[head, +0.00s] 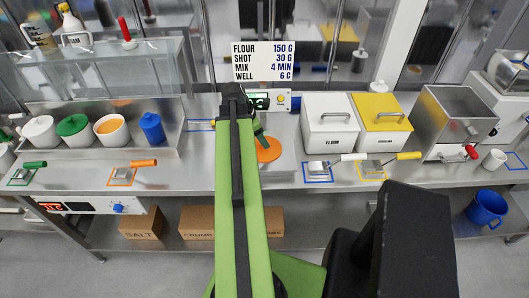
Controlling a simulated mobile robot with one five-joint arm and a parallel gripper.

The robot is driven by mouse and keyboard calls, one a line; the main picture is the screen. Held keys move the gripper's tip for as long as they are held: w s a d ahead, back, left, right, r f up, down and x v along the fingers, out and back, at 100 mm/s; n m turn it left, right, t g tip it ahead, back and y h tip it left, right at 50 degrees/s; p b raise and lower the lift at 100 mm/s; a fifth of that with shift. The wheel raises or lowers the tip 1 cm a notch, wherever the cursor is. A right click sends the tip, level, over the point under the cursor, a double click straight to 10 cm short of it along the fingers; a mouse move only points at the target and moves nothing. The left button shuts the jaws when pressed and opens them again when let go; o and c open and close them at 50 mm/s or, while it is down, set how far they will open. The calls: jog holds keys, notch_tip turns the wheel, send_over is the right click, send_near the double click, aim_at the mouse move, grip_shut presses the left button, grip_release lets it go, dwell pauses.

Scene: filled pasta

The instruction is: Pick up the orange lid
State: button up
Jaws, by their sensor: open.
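Behind the lid stands a device with a green display and a knob (282,101). A white flour bin (329,131) and a yellow-lidded bin (379,122) stand to the right. On the left are a green-lidded pot (72,126), an orange-topped pot (111,129) and a blue container (152,128).

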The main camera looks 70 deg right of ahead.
jog(key=shift+b+x, duration=0.35)
jog(key=shift+x, duration=0.7)
jog(key=shift+r, duration=0.15)
grip_shut()
